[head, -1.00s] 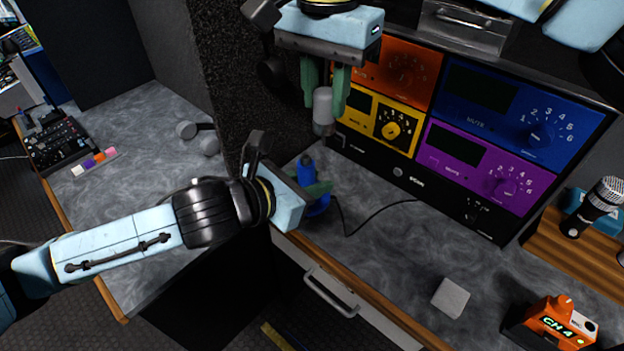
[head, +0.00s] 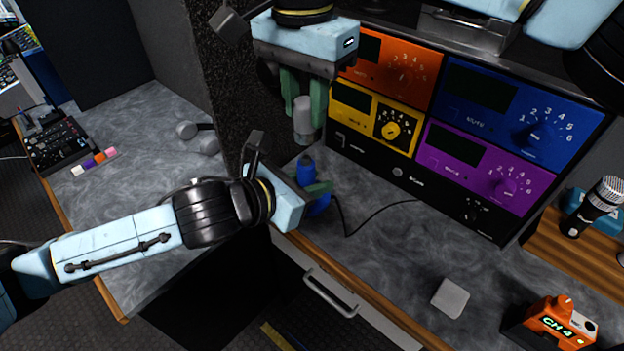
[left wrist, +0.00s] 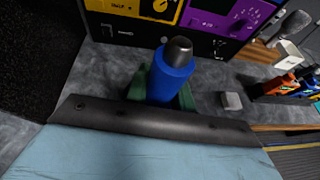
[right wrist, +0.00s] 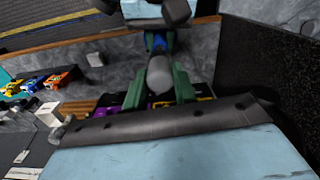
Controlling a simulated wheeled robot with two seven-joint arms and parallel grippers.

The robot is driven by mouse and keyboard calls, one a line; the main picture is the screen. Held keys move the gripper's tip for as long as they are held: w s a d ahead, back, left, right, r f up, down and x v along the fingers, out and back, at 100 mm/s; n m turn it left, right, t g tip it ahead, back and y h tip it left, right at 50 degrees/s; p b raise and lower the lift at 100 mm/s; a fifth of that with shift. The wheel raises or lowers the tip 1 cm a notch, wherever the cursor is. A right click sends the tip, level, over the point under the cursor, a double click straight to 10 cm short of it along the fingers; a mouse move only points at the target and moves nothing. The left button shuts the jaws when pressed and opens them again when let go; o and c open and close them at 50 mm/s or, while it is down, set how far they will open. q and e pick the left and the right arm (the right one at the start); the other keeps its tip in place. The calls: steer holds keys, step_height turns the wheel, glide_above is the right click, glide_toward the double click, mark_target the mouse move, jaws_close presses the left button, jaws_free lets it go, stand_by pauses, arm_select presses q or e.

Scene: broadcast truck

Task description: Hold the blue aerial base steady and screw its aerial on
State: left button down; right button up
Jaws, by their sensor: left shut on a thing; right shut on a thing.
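The blue aerial base (head: 315,200) stands on the grey worktop near its front edge. My left gripper (head: 316,190) is shut on it, with green fingers on both sides. In the left wrist view the base (left wrist: 170,82) rises upright between the fingers, with a dark rounded tip on top. My right gripper (head: 303,115) is above, pointing down, shut on the grey cylindrical aerial (head: 303,117). The aerial hangs apart from the base, a short way above it in the head view. In the right wrist view the aerial (right wrist: 160,75) shows between the green fingers, with the base beyond.
A rack of coloured panels (head: 465,150) stands behind the base. A black cable (head: 375,219) runs across the worktop. A pale block (head: 450,298), an orange CH 4 unit (head: 555,325) and a microphone (head: 598,205) are to the right.

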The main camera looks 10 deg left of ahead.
mark_target(305, 129)
steer(key=shift+f, duration=0.75)
steer(key=shift+f, duration=0.85)
steer(key=shift+f, duration=0.6)
